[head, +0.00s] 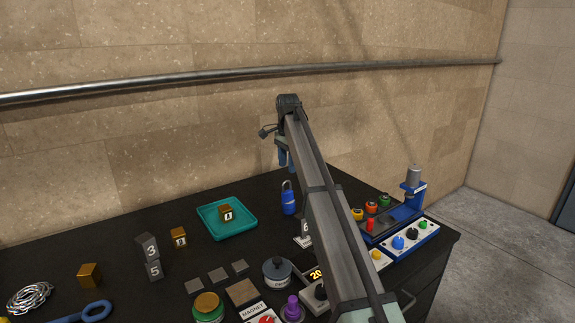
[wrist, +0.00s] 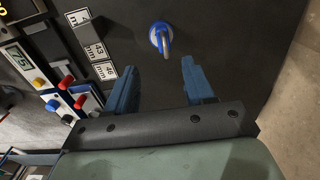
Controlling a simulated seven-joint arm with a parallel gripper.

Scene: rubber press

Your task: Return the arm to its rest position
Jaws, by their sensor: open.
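My arm (head: 330,230) reaches up and forward from the lower right over the table in the head view. My gripper (head: 285,160) hangs from its far end, above the table and in front of the tiled wall. In the wrist view its two blue fingers are spread apart and nothing is between them (wrist: 160,85). A blue padlock (head: 289,198) stands on the table below the gripper. It also shows beyond the fingertips in the wrist view (wrist: 159,39), apart from them.
A teal tray (head: 205,220) holds a small brass cube. Dark blocks (head: 149,250), a grey lidded pot (head: 277,271) and a button panel (head: 408,242) stand on the black table (head: 120,235). A metal rail (head: 200,78) runs along the wall behind my arm.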

